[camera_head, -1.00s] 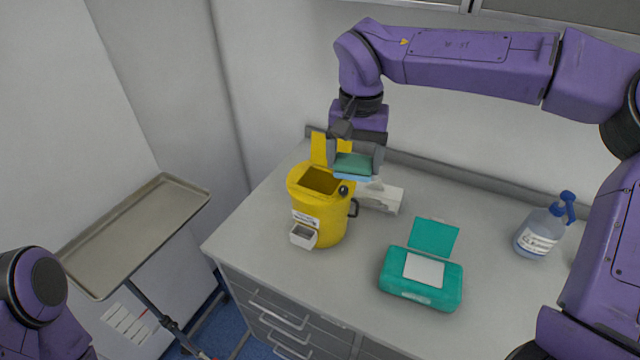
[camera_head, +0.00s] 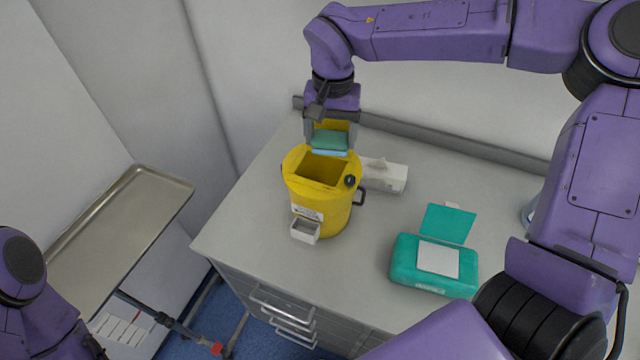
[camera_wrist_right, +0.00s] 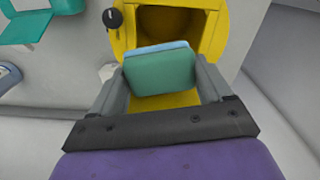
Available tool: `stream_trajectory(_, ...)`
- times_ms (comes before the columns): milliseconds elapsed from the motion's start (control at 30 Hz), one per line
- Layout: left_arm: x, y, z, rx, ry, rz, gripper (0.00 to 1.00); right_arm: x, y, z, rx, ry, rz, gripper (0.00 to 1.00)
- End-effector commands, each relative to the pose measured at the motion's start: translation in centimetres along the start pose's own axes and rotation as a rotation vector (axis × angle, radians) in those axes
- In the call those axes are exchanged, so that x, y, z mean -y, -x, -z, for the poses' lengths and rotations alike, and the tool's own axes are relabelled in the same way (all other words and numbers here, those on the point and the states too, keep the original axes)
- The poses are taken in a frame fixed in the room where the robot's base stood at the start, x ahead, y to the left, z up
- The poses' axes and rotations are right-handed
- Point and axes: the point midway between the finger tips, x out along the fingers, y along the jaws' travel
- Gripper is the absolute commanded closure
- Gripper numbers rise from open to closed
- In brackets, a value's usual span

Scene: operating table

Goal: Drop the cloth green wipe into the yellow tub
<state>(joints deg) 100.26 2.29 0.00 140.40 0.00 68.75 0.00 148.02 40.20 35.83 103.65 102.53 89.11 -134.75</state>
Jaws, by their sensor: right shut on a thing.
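The green cloth wipe (camera_head: 330,140), with a light blue underside, is held between the fingers of my right gripper (camera_head: 330,138). The yellow tub (camera_head: 322,204) stands on the counter with its square opening uncovered and its lid raised at the back. In the head view the wipe is at the back edge of the opening, in front of the raised lid. In the right wrist view the wipe (camera_wrist_right: 160,72) is between both fingers and overlaps the tub's opening (camera_wrist_right: 170,22). My left gripper is out of view; only part of that arm shows at lower left.
A teal wipes box (camera_head: 434,264) with its flap open sits right of the tub. A white box (camera_head: 384,175) with a tissue stands behind the tub. A small white holder (camera_head: 305,231) is on the tub's front. A metal tray (camera_head: 118,222) is at left. A spray bottle is mostly hidden by my arm.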

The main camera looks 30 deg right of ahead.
Motion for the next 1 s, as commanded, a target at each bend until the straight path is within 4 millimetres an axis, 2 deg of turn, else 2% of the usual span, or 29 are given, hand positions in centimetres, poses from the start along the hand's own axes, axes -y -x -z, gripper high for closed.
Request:
stream_trajectory(267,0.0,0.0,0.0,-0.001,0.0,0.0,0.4,0.2,-0.4,0.0,0.0,0.004,0.0,0.5)
stream_trajectory(300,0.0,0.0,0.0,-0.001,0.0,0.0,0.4,0.2,-0.4,0.0,0.0,0.004,0.0,0.18)
stream_trajectory(367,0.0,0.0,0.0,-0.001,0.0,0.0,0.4,0.2,-0.4,0.0,0.0,0.004,0.0,0.0)
stream_trajectory(567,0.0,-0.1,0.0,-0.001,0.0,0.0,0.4,0.2,-0.3,0.0,0.0,0.004,0.0,0.0)
stream_trajectory(667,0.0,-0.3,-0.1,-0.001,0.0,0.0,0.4,0.2,0.3,0.1,-0.003,0.004,0.002,0.0)
stream_trajectory(767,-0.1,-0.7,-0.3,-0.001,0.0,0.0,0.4,0.2,2.2,0.0,-0.004,0.003,0.004,0.0)
stream_trajectory(1000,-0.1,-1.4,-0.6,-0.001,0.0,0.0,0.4,0.2,7.9,-0.1,-0.003,0.003,0.004,0.0)
